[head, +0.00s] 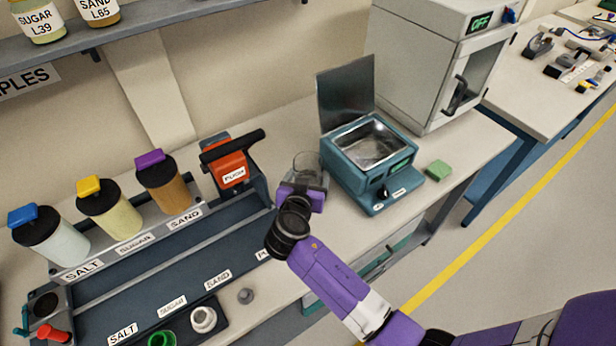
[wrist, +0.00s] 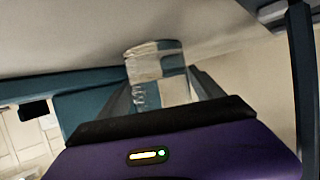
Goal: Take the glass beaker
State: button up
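The clear glass beaker (head: 309,166) is on the bench side of my gripper, between the orange-red punch device and the teal open-lidded box. Its lower part is hidden behind my gripper (head: 301,190) in the head view. In the wrist view the beaker (wrist: 155,75) sits between the two dark fingers of my gripper (wrist: 160,80), which are apart, one along each side of it. I cannot tell whether the fingers press on the glass or whether the beaker rests on the bench.
The teal box (head: 368,165) with its raised lid stands close right of the beaker. The orange-red device (head: 228,160) is close left. A dark rack (head: 160,290) holds several capped jars. A grey oven (head: 440,60) stands behind; a green block (head: 438,170) lies right.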

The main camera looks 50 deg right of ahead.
jog(key=c, duration=1.2)
jog(key=shift+c, duration=0.2)
jog(key=shift+r, duration=0.15)
